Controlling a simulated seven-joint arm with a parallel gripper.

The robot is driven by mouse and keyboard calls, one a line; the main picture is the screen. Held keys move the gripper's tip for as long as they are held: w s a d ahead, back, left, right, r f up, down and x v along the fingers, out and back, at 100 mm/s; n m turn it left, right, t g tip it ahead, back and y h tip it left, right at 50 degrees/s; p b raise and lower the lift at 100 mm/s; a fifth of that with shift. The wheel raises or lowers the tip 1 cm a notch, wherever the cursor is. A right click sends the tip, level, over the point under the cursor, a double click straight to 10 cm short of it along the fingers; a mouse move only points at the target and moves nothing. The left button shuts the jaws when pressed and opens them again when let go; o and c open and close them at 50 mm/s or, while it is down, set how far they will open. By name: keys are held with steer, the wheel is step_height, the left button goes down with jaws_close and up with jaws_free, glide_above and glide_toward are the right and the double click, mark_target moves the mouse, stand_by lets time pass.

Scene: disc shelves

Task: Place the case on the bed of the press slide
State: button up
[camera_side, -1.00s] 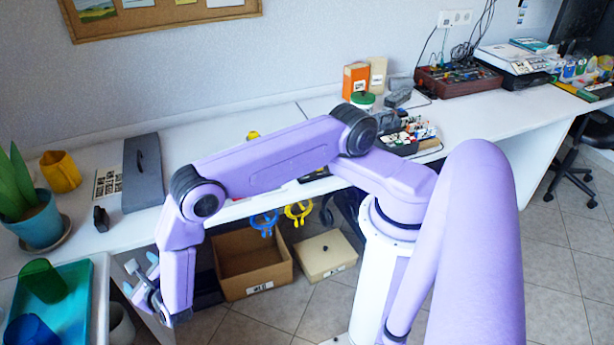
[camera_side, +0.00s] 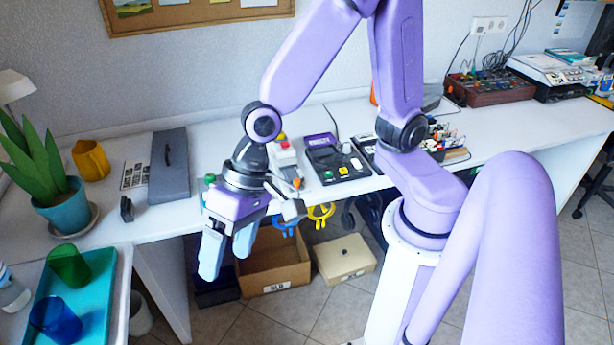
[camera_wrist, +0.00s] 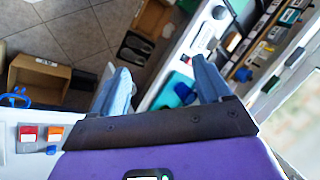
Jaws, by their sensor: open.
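My gripper (camera_side: 226,258) is open and empty, its two blue fingers pointing down in front of the table's front edge. In the wrist view its fingers (camera_wrist: 160,70) are spread wide with nothing between them. I cannot single out the case or the press slide for sure. A flat grey box with a dark handle (camera_side: 169,165) lies on the table, behind and left of my gripper. A small dark block (camera_side: 126,208) stands near the front edge. In the wrist view, a rack with several small flat items (camera_wrist: 262,42) lies beyond the right finger.
A teal tray (camera_side: 92,318) with a green cup (camera_side: 68,264) and a blue cup (camera_side: 55,317) is at the lower left. A potted plant (camera_side: 62,210) stands behind it. A control box (camera_side: 335,160) is on the table. A cardboard box (camera_side: 272,262) and cream box (camera_side: 343,258) are below.

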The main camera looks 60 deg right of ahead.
steer(key=s+d+r+n+g+h, duration=0.1)
steer(key=s+d+n, duration=0.4)
steer(key=d, duration=0.3)
steer(key=shift+s+d+r+n+h, duration=0.15)
steer(key=shift+d+r+n+h, duration=0.05)
steer(key=shift+r+n+h, duration=0.25)
steer(key=shift+o, duration=0.5)
steer(key=s+d+n+h, duration=0.3)
steer(key=d+n, duration=0.3)
steer(key=d, duration=0.5)
steer(key=shift+s+d+r+n, duration=0.25)
steer(key=shift+s+r+n, duration=0.1)
steer(key=shift+s, duration=0.2)
steer(key=shift+w, duration=0.1)
